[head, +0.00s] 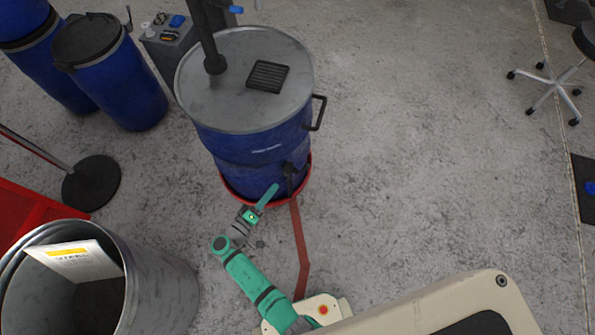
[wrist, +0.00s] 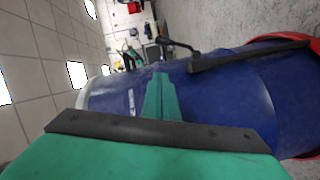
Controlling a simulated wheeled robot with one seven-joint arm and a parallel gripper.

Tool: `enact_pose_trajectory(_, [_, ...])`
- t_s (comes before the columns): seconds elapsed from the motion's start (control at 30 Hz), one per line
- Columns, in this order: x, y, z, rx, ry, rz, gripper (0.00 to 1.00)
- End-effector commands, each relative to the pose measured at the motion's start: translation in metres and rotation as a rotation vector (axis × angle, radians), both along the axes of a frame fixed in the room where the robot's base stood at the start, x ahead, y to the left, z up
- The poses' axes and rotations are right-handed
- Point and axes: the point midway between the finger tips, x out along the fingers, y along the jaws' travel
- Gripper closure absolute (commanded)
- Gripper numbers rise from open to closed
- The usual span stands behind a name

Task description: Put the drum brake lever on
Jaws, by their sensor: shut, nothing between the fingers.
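A blue drum (head: 250,148) with a grey metal lid (head: 225,105) stands in a red round base (head: 235,195). A dark lever (head: 289,176) stands roughly upright at the base's front right, close to the drum wall; whether it is on or off I cannot tell. In the wrist view the lever (wrist: 245,57) is a long dark bar running along the drum's side (wrist: 215,100) towards the red rim. My green gripper (head: 272,191) is shut and empty, left of the lever and apart from it. In the wrist view its closed fingers (wrist: 160,78) point at the drum, left of the lever's end.
A black side handle (head: 319,113) sticks out from the drum's right. A reddish bar (head: 300,245) runs from the base towards my body. An open metal barrel (head: 165,290) with a white sign stands at lower left.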

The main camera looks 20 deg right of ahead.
Motion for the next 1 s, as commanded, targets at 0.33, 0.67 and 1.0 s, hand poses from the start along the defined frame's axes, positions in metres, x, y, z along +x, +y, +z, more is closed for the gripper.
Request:
enact_pose_trajectory(0.33, [0.009, -0.013, -0.002, 0.001, 0.002, -0.001, 1.0])
enact_pose_trajectory(0.67, [0.046, -0.06, -0.009, 0.001, 0.001, -0.002, 1.0])
enact_pose_trajectory(1.0, [0.057, -0.105, -0.021, 0.001, 0.002, 0.0, 1.0])
